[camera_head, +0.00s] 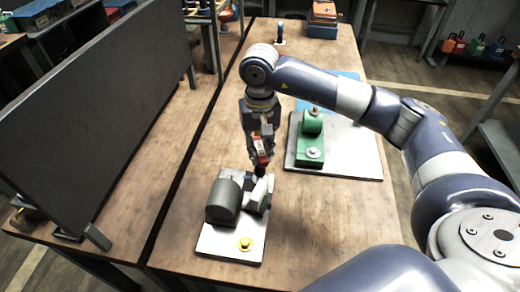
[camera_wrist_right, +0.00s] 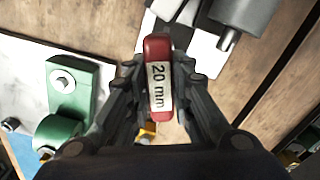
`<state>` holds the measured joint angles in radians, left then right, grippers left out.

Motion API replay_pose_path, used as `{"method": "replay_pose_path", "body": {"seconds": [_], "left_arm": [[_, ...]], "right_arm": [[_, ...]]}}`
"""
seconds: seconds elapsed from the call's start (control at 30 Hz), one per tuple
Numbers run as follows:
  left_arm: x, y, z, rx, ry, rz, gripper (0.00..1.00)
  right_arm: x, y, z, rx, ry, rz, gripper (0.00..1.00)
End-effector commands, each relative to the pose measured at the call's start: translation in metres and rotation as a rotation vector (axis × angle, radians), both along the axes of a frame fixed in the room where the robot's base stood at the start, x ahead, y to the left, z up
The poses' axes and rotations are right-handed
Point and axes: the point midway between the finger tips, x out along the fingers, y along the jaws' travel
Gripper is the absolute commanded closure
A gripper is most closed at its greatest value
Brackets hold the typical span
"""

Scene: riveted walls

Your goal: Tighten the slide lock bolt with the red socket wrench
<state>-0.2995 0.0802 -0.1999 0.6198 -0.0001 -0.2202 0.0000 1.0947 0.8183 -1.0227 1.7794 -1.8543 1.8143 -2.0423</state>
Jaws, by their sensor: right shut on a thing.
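My right gripper (camera_head: 262,148) is shut on the red socket wrench (camera_head: 263,160). In the right wrist view the wrench (camera_wrist_right: 157,75) sits between the fingers (camera_wrist_right: 155,90), with a white "20 mm" label facing the camera. Its dark lower end hangs down at the back edge of the light plate (camera_head: 225,243), close to the pale block beside the grey motor-like cylinder. I cannot tell whether it touches anything there. The slide lock bolt cannot be picked out for certain. A yellow part (camera_wrist_right: 148,130) shows partly behind the wrench. My left gripper is out of view.
A green bracket unit (camera_head: 309,150) stands on a second plate to the right. A dark panel (camera_head: 95,105) rises at left. Bare wood lies right of the near plate.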

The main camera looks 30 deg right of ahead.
Motion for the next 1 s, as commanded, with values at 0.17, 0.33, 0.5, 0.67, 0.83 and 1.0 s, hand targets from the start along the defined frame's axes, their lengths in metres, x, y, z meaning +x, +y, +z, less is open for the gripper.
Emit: {"method": "replay_pose_path", "body": {"seconds": [0.17,0.33,0.5,0.67,0.83,1.0], "left_arm": [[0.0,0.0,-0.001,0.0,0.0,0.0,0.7],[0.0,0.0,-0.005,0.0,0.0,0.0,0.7],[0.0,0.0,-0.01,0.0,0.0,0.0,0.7],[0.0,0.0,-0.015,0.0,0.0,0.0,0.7],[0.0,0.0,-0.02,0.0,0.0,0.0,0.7],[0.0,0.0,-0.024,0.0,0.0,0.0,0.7]], "right_arm": [[0.0,0.0,0.0,0.001,-0.001,0.0,1.0],[0.0,0.0,-0.005,0.001,-0.001,0.0,1.0],[0.0,0.0,-0.01,0.001,-0.001,0.0,1.0],[0.0,0.0,-0.015,0.001,-0.001,0.0,1.0],[0.0,0.0,-0.02,0.001,-0.001,0.0,1.0],[0.0,0.0,-0.025,0.001,-0.001,0.0,1.0]]}}
